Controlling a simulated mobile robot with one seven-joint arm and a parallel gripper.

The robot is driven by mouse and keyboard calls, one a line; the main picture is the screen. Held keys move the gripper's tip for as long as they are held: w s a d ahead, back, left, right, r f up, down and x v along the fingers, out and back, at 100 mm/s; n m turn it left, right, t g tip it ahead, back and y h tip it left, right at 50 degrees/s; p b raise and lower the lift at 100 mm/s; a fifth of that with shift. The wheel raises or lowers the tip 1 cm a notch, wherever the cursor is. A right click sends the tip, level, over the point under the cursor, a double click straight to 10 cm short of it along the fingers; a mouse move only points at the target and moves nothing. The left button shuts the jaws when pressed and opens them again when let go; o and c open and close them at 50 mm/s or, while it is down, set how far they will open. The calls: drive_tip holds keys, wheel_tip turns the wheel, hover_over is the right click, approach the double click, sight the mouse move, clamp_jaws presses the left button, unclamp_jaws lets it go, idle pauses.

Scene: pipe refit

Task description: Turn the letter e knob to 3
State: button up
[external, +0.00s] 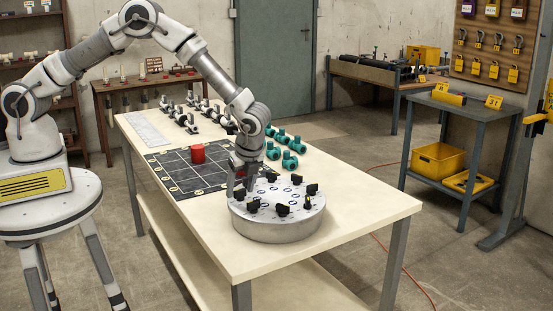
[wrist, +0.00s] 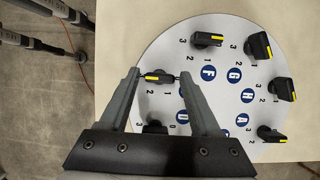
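A round grey dial plate (external: 275,229) on the table carries several black knobs around its rim, with blue letter discs and small numbers. In the wrist view, a black knob with a yellow stripe (wrist: 158,77) lies between my gripper's fingertips (wrist: 158,76), its handle running across from finger to finger. The blue disc beside it (wrist: 182,90) is partly covered by the right finger, so its letter is hard to read; it sits between F (wrist: 208,72) and the disc below. My gripper is open around this knob; firm contact cannot be made out. In the external view my gripper (external: 237,190) reaches down at the plate's left rim.
Neighbouring knobs stand close, one at F (wrist: 207,39) and one below (wrist: 154,127) partly behind my gripper. A dark gridded mat (external: 185,180) with a red cylinder (external: 197,153) and several teal fittings (external: 290,161) lie behind the plate. The front right tabletop is clear.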

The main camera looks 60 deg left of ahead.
clamp_jaws()
drive_tip(key=shift+n+b, duration=0.5)
drive_tip(key=shift+o, duration=1.5)
unclamp_jaws()
drive_tip(key=v, duration=1.7)
drive_tip(key=shift+w+r, duration=0.15)
drive_tip(key=shift+w, duration=0.15)
drive_tip(key=shift+d, duration=0.1)
drive_tip(key=shift+c, duration=0.2)
